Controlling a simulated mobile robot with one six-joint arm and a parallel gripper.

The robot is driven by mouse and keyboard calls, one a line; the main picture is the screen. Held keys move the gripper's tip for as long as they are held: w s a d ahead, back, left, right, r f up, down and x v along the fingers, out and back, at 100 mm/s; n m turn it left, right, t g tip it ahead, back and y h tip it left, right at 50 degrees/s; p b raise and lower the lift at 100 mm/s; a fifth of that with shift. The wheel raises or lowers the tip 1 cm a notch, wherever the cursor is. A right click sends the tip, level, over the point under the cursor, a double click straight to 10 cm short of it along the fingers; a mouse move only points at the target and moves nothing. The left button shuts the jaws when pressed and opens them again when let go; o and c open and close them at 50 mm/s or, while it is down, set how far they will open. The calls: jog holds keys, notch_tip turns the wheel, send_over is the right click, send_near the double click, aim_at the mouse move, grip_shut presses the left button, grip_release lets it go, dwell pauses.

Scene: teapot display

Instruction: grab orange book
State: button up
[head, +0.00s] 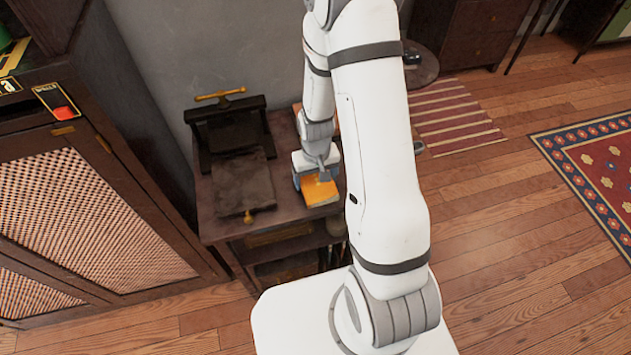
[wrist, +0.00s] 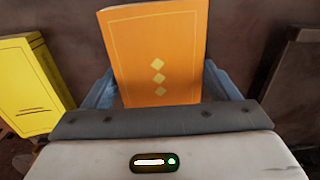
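The orange book (wrist: 158,55) lies straight ahead of my gripper in the wrist view, with small yellow diamonds down its cover. It also shows in the head view (head: 321,192), on the small dark wooden table just below my gripper. My gripper (head: 316,178) is low over it, its bluish fingers spread. In the wrist view the gripper (wrist: 160,95) has one finger at each side edge of the book. The gaps look very narrow, and I cannot tell whether the fingers touch it.
A yellow book (wrist: 28,88) is left of the orange one in the wrist view. In the head view a dark press-like object (head: 240,180) stands left of my gripper on the table (head: 222,230). A cabinet (head: 85,200) is farther left; wood floor (head: 510,230) is open at right.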

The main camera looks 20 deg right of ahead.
jog(key=c, duration=0.6)
